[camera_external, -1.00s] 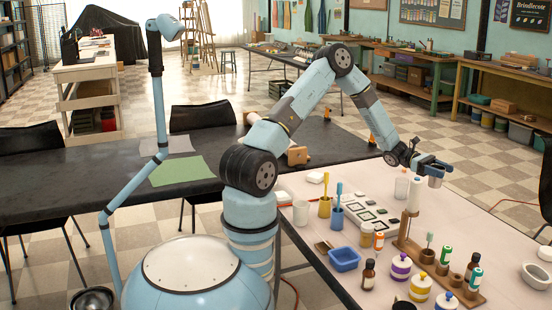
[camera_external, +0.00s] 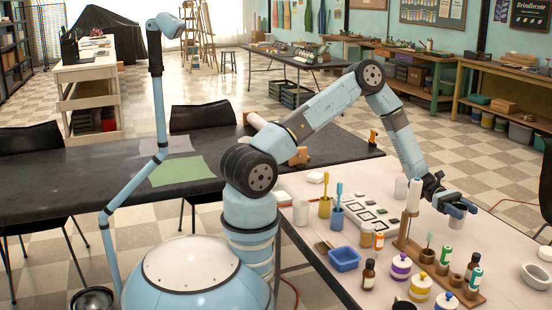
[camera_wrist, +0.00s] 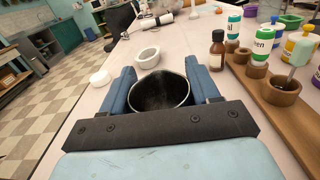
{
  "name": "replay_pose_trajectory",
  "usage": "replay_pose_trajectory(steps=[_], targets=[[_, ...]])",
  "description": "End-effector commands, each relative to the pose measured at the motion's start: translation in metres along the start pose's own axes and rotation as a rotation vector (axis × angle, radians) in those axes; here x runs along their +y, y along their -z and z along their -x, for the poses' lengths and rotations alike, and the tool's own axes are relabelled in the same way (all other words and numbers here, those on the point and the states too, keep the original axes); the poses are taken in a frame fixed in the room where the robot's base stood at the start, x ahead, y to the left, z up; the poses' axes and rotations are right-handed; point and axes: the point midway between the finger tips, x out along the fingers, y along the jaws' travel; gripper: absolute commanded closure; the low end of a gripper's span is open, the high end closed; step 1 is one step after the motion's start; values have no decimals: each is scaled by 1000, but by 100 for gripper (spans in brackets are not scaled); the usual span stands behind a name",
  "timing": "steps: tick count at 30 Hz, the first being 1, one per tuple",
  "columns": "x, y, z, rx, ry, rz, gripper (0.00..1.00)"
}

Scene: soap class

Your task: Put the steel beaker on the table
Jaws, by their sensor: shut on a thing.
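The steel beaker (camera_wrist: 160,94) is between the two blue fingers of my gripper (camera_wrist: 160,88) in the wrist view, its dark open mouth facing the camera. In the external view my gripper (camera_external: 459,207) is low over the right part of the pale table (camera_external: 482,228), to the right of the wooden rack.
A wooden rack (camera_external: 436,262) with bottles and a tall white cylinder (camera_external: 414,195) stands left of my gripper. A white mortar (camera_external: 537,276) lies to the right and front; it also shows beyond the beaker in the wrist view (camera_wrist: 148,58).

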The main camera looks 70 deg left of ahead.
Motion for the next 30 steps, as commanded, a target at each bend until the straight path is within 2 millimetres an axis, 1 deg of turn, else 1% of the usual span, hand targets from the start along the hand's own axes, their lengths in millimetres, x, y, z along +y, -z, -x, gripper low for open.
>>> replay_pose_trajectory(steps=[7,13,15,24,25,30], targets=[[0,17,0,-1,-1,1,70],[-1,41,0,-1,0,1,70],[-1,45,0,-1,0,0,70],[-1,46,0,-1,-1,-1,70],[-1,46,0,-1,-1,-1,37],[-1,46,0,0,-1,-1,21]])
